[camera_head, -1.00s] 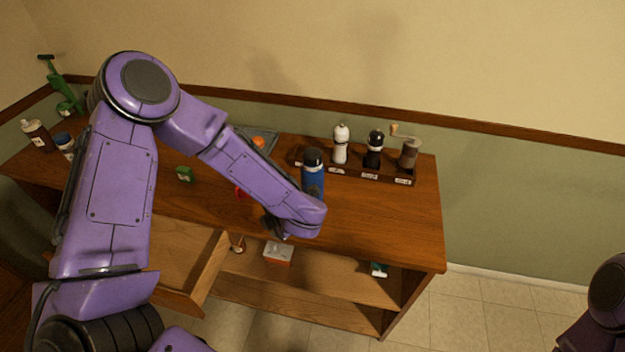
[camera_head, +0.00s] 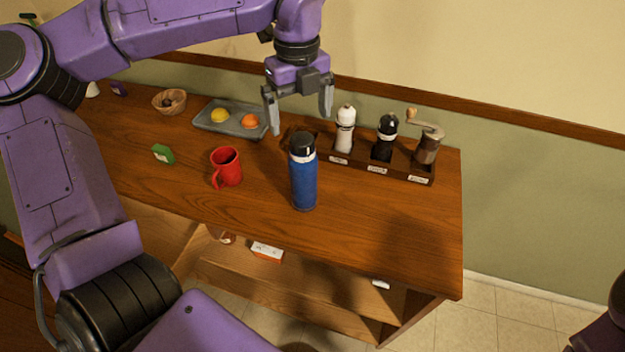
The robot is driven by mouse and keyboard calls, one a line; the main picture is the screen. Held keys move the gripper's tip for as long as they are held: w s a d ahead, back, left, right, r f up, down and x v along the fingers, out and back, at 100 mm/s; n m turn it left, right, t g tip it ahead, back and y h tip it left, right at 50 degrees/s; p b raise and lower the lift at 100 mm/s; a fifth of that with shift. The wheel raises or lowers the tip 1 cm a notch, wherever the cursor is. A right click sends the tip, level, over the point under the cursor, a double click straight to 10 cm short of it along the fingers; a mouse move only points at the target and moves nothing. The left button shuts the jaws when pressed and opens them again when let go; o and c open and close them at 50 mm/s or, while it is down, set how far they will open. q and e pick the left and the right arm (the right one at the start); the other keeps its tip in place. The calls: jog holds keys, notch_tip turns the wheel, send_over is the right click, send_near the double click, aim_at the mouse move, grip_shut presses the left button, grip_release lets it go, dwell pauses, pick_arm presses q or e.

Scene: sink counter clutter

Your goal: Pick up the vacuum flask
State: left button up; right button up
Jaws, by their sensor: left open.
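The vacuum flask (camera_head: 303,181) is blue with a black lid and a pale band under the lid. It stands upright on the wooden counter (camera_head: 380,230), near the middle. My left gripper (camera_head: 299,118) points down with its two fingers spread apart and nothing between them. In the picture it appears just above the flask's lid, apart from it. How far it is from the flask in depth is hard to tell. My right gripper is not in view.
A red mug (camera_head: 227,168) stands left of the flask. A wooden rack (camera_head: 407,172) with a white mill (camera_head: 345,130), a black mill (camera_head: 385,138) and a crank grinder (camera_head: 427,148) is to the right. A grey tray (camera_head: 213,128) with fruit and a bowl (camera_head: 169,103) lie behind.

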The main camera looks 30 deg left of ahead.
aim_at(303, 155)
pick_arm(q)
jog(key=shift+s+f, duration=0.1)
jog(key=shift+f, duration=0.85)
jog(key=f+p, duration=0.1)
jog(key=f, duration=0.2)
jog(key=f+p, duration=0.1)
jog(key=f, duration=0.5)
jog(key=shift+w+f+p, duration=0.1)
jog(key=shift+w+p, duration=0.2)
jog(key=shift+p, duration=0.1)
jog(key=shift+w+a+f, duration=0.1)
jog(key=shift+f, duration=0.25)
jog(key=shift+r, duration=0.1)
jog(key=c, duration=1)
grip_shut()
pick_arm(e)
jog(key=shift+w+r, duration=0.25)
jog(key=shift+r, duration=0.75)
